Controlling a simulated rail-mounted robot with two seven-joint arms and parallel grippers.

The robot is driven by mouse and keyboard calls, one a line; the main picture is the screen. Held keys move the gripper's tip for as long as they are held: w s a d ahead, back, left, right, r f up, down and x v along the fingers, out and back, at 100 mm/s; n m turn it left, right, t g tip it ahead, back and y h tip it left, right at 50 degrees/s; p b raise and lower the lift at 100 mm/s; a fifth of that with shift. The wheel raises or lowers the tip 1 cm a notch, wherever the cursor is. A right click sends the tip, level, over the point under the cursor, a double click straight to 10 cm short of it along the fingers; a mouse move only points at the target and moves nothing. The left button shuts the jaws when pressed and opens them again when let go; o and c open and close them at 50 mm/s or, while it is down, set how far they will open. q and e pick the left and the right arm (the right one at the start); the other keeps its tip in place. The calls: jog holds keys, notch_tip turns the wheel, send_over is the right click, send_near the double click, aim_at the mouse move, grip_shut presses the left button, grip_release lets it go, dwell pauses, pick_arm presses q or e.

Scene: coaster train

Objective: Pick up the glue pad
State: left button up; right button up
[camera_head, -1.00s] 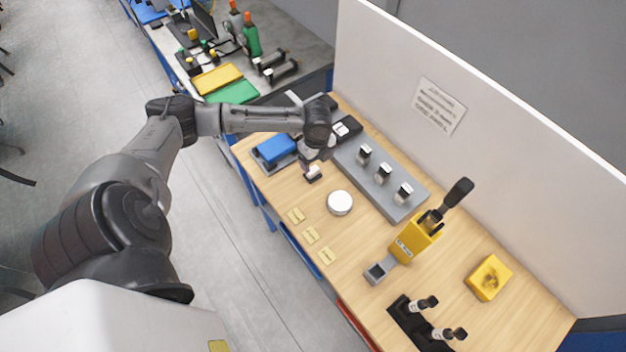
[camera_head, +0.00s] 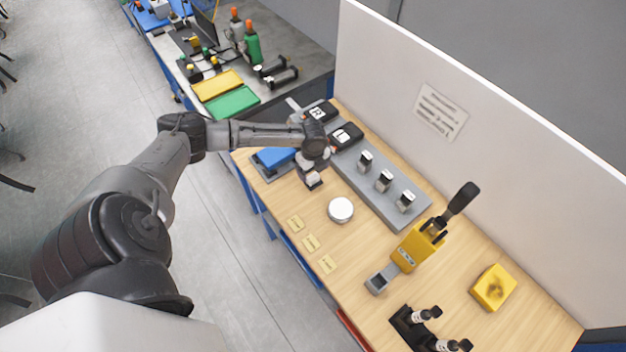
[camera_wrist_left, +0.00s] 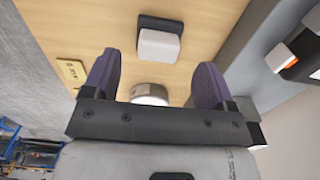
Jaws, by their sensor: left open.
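A small block with a white top and a dark base (camera_wrist_left: 160,42), which I take to be the glue pad, lies on the wooden bench top. In the wrist view it lies beyond my left fingertips, roughly centred between them and apart from both. My left gripper (camera_wrist_left: 155,70) is open and empty, its two dark fingers spread. In the head view the gripper (camera_head: 314,167) hangs over the bench near the block (camera_head: 313,181), and the wrist partly hides that spot. My right gripper is not in view.
A white round disc (camera_head: 341,209) lies close by on the near side. A long grey holder (camera_head: 395,196) with several small stamps runs along the right. Small paper labels (camera_head: 311,243) lie near the front edge. A blue block (camera_head: 273,157) lies behind the arm.

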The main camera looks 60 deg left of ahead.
aim_at(313, 177)
pick_arm(q)
jog(key=f, duration=0.3)
jog(key=shift+d+f, duration=0.2)
jog(key=shift+f, duration=0.55)
jog(key=c, duration=1)
jog(key=shift+c, duration=0.2)
